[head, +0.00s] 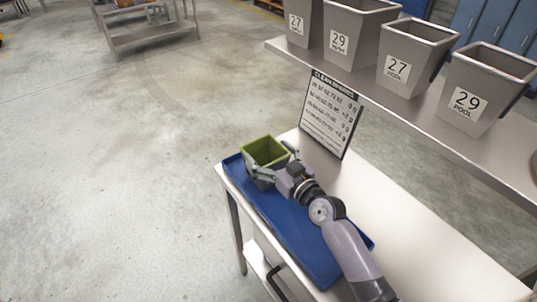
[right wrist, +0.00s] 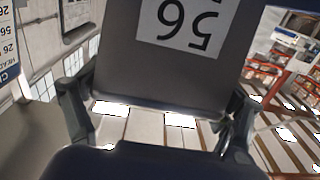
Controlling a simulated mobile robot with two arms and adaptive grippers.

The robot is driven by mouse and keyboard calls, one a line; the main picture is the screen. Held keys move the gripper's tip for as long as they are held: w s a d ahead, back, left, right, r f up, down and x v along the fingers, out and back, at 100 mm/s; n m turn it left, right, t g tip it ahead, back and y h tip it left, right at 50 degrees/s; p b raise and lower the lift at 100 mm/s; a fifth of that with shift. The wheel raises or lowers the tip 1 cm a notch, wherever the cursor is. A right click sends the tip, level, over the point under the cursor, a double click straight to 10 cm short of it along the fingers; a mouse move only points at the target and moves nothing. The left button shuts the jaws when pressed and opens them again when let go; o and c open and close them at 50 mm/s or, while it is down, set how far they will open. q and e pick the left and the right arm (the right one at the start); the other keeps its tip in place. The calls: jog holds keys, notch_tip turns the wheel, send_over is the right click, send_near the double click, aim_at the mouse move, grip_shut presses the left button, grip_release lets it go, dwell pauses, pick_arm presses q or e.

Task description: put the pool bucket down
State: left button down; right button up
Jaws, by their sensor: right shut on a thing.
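A grey bucket with a green inside (head: 264,153) is in my right gripper (head: 275,161), at the far left end of the blue mat (head: 297,226) on the steel table. It looks upright; I cannot tell whether its base touches the mat. In the right wrist view the bucket's grey wall (right wrist: 120,70) carries a white label (right wrist: 188,22) reading 56, upside down; no word can be read on it. The fingers of my right gripper (right wrist: 154,115) lie on either side of the bucket, shut on it. My left gripper is not in view.
A sign headed CLEAN SPARES (head: 330,112) stands at the table's back edge. A raised shelf (head: 420,105) bears several grey buckets, including one labelled 29 POOL (head: 490,75) and one labelled 27 POOL (head: 415,50). The table's right part (head: 420,240) is bare.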

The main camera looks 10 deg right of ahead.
jog(key=shift+r, duration=0.15)
jog(key=o, duration=1.4)
jog(key=shift+f, duration=0.2)
jog(key=shift+r, duration=0.1)
jog(key=b+v, duration=0.2)
jog(key=v, duration=1)
